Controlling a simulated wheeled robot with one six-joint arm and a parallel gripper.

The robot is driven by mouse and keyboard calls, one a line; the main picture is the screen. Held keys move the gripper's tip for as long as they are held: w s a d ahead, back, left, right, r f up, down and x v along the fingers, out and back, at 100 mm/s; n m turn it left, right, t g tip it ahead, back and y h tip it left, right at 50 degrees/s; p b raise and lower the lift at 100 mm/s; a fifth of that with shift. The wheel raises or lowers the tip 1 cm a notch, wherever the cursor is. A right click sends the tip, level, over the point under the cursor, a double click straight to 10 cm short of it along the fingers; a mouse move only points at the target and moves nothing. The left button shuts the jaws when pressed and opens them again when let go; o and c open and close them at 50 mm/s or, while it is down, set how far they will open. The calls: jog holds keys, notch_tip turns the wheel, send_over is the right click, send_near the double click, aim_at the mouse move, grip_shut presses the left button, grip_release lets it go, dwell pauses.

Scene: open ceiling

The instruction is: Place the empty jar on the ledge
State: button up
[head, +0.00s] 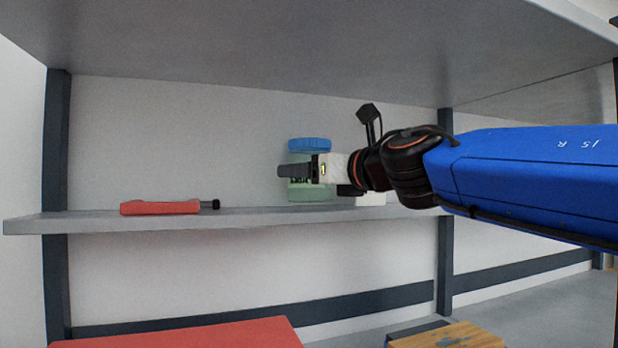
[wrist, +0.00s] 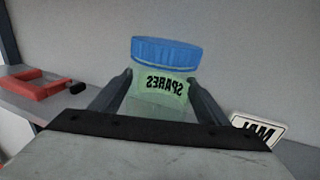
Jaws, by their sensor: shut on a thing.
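The jar (head: 312,193) is pale green and see-through with a blue lid, and no contents show in it. It is upright in the head view, at the level of the grey ledge (head: 262,217). I cannot tell whether its base touches the ledge. My gripper (head: 297,172) reaches in from the right and is shut on the jar's body below the lid. In the wrist view, the jar (wrist: 160,92) sits between both fingers (wrist: 160,88), slightly tilted, with mirrored "SPARES" lettering. Its lower part is hidden by my gripper there.
A red tool with a black knob (head: 160,208) lies on the ledge to the left. A white lettered card (wrist: 260,130) is right of the jar. An upper shelf (head: 250,50) hangs above. A red surface (head: 200,335) and a wooden item (head: 450,337) are below. The ledge is clear between tool and jar.

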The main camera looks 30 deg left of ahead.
jog(key=shift+w+a+f, duration=0.15)
jog(key=shift+f, duration=0.3)
jog(key=shift+f, duration=0.15)
jog(key=o, duration=1.4)
jog(key=shift+d, duration=0.2)
jog(key=v, duration=1.1)
jog(key=shift+d, duration=0.3)
jog(key=shift+d, duration=0.1)
